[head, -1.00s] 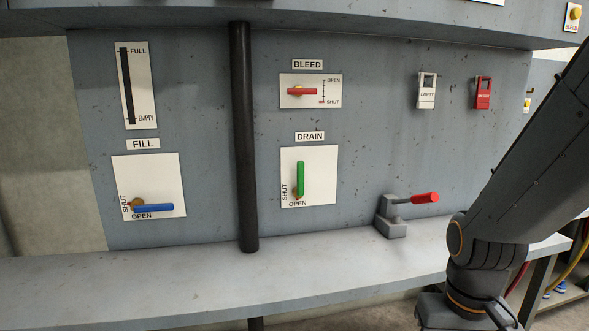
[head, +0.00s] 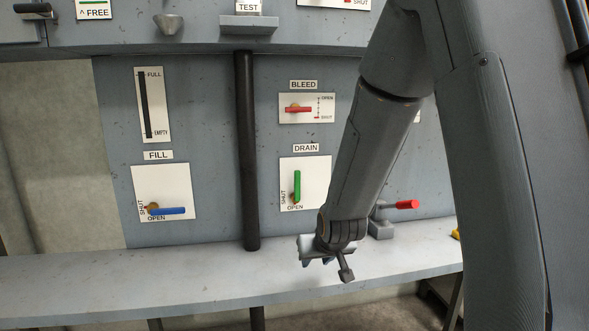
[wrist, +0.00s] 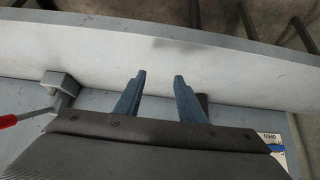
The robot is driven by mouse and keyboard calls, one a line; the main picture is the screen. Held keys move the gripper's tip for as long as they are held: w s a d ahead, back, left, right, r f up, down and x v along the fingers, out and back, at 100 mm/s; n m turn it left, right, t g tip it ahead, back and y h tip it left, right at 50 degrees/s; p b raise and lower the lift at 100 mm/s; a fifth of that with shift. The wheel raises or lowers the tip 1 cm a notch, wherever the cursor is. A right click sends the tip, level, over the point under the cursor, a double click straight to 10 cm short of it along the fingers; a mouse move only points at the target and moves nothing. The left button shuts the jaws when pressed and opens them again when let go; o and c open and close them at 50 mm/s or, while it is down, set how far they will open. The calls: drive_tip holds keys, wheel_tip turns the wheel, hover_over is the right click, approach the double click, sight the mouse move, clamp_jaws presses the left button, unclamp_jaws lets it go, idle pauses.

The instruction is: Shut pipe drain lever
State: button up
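The green drain lever (head: 297,186) stands vertical on its white plate (head: 318,176) under the DRAIN label. The plate has SHUT along its left side and OPEN along its bottom. My gripper (head: 320,262) is below the drain plate, in front of the shelf in the head view. In the wrist view my gripper (wrist: 160,88) shows two blue fingers spread apart with nothing between them. The drain lever is not clearly visible in the wrist view.
A dark vertical pipe (head: 247,150) stands left of the drain plate. The blue fill lever (head: 168,211) lies horizontal, and the red bleed lever (head: 299,109) is above. A red-handled clamp (head: 405,204) stands on the shelf (head: 120,285) to the right.

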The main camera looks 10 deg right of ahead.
drive_tip(key=w+r+t+p, duration=0.4)
drive_tip(key=w+r+t, duration=0.3)
drive_tip(key=w, duration=0.6)
drive_tip(key=t+p, duration=0.3)
approach(298, 179)
drive_tip(key=w, duration=0.3)
drive_tip(key=w+p, duration=0.2)
drive_tip(key=w, duration=0.5)
drive_tip(key=shift+w+f, duration=0.15)
drive_tip(key=shift+w, duration=0.25)
clamp_jaws()
